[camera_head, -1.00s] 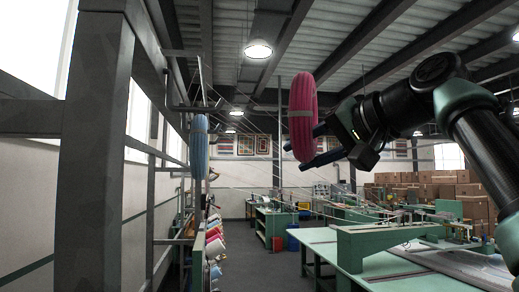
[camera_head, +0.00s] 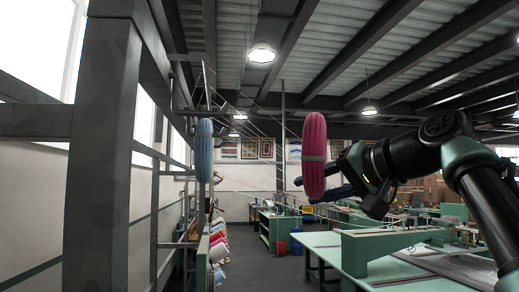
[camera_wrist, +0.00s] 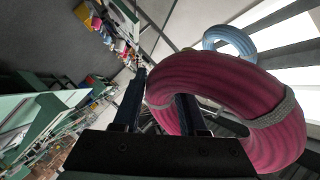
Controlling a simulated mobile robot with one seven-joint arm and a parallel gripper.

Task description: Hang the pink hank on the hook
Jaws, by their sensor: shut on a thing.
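The pink hank (camera_head: 314,138) is a thick upright ring with a pale band, held in the air right of the picture's middle. My gripper (camera_head: 312,187) is shut on its lower part, and the arm reaches in from the right. In the wrist view the pink hank (camera_wrist: 215,78) passes between the fingers of my gripper (camera_wrist: 160,88). A dark bar with an upturned end (camera_head: 195,111), which looks like a hook, sticks out from the frame at left, above a hanging blue hank (camera_head: 204,155). The pink hank is apart from it, to its right.
A heavy grey steel frame (camera_head: 100,150) fills the left side. The blue hank (camera_wrist: 230,40) also shows beyond the pink one in the wrist view. Coloured spools (camera_head: 218,250) line the rack below. A green-topped table (camera_head: 340,262) stands lower right. Open air lies between the two hanks.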

